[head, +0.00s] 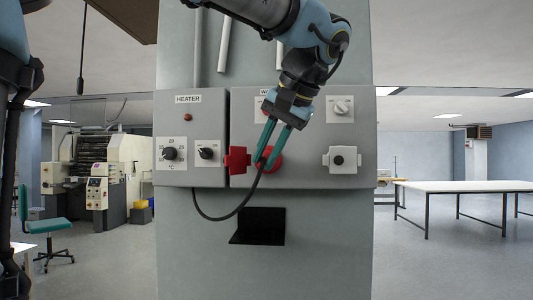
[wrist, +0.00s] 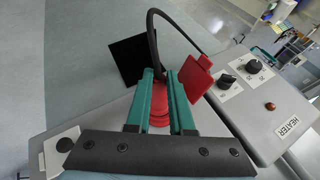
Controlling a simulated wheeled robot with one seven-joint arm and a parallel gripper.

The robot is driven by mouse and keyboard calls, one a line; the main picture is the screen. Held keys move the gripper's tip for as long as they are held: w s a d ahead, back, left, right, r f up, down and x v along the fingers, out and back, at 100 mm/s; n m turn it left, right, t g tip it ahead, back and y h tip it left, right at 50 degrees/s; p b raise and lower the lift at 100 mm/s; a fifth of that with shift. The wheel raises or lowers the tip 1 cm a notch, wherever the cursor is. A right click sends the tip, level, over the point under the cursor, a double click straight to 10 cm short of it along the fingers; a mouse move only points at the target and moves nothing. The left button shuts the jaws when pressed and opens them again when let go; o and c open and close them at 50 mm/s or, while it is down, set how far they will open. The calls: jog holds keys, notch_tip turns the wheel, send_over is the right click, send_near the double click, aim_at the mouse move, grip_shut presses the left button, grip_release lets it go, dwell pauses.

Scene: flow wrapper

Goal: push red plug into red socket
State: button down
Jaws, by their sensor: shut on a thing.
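My gripper (head: 264,158) reaches down in front of the right-hand grey box, with its teal fingers shut on the red plug. In the wrist view, round red parts (wrist: 160,112) show between the fingers, and a black cable leads away from the fingertips. The red socket is at this same spot on the box front, its red lid (head: 237,160) swung open to the left; the lid also shows in the wrist view (wrist: 195,78). The fingers hide much of the plug and socket. I cannot tell how deep the plug sits or where plug and socket meet.
The heater box (head: 190,125) with its knobs is left of the socket. A white-framed socket (head: 339,160) and a knob (head: 341,107) are to the right. A black shelf (head: 259,226) juts out below. The black cable (head: 225,218) hangs in a loop under the boxes.

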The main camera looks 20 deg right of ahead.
jog(key=shift+a, duration=0.1)
dwell(1.1)
jog(key=shift+b, duration=0.3)
jog(key=shift+w+d, duration=0.3)
jog(key=shift+w, duration=0.05)
dwell(1.1)
jog(key=c, duration=0.7)
grip_release()
jog(key=b+v, duration=0.1)
jog(key=v, duration=0.9)
jog(key=shift+s+d+r, duration=0.2)
jog(key=shift+s+r, duration=0.05)
jog(key=shift+s, duration=0.05)
